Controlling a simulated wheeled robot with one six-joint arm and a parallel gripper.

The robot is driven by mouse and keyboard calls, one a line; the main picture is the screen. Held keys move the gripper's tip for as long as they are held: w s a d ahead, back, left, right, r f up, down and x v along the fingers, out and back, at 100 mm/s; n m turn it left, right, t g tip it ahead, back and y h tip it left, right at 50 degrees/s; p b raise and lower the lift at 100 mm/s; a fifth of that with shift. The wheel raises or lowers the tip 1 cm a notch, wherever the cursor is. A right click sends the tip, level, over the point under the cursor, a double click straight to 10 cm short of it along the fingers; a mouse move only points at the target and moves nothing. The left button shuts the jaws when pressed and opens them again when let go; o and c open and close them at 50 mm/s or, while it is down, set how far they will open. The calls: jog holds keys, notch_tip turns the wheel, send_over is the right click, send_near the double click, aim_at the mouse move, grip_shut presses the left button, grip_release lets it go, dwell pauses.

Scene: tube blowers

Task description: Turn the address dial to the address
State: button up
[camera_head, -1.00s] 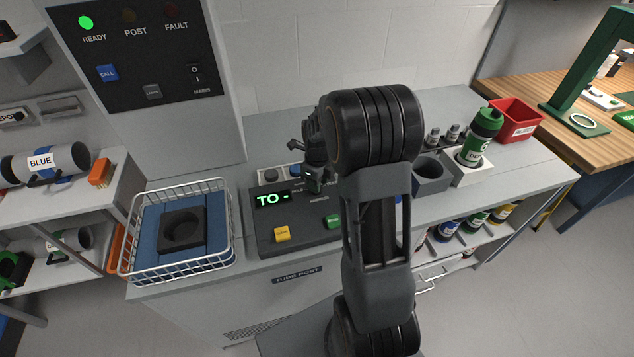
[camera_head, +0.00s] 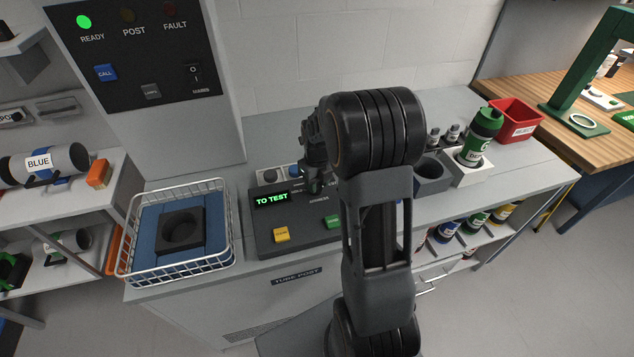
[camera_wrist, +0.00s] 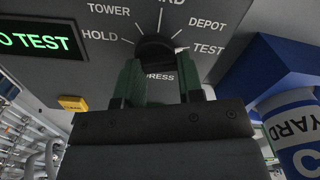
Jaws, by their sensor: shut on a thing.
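The address dial (camera_wrist: 155,47) is a black round knob on the grey control panel (camera_wrist: 85,12). In the wrist view, labels around it read TOWER, HOLD, DEPOT and TEST; another label at the top is cut off. My gripper (camera_wrist: 160,80) is shut on the dial, with its two green-tipped fingers on either side. A light pointer mark on the dial sits toward the TEST label. The display (camera_head: 272,199) reads TO TEST in green. In the head view my gripper (camera_head: 314,188) and arm hide the dial.
A yellow button (camera_head: 281,234) and a green button (camera_head: 332,221) sit on the panel below the display. A wire basket (camera_head: 136,243) stands to the left. A blue-labelled YARD container (camera_wrist: 295,125) is close at right in the wrist view.

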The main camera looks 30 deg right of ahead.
jog(key=o, duration=0.9)
notch_tip(320, 180, up, 14)
jog(key=shift+f, duration=0.1)
dwell(0.3)
dwell(0.5)
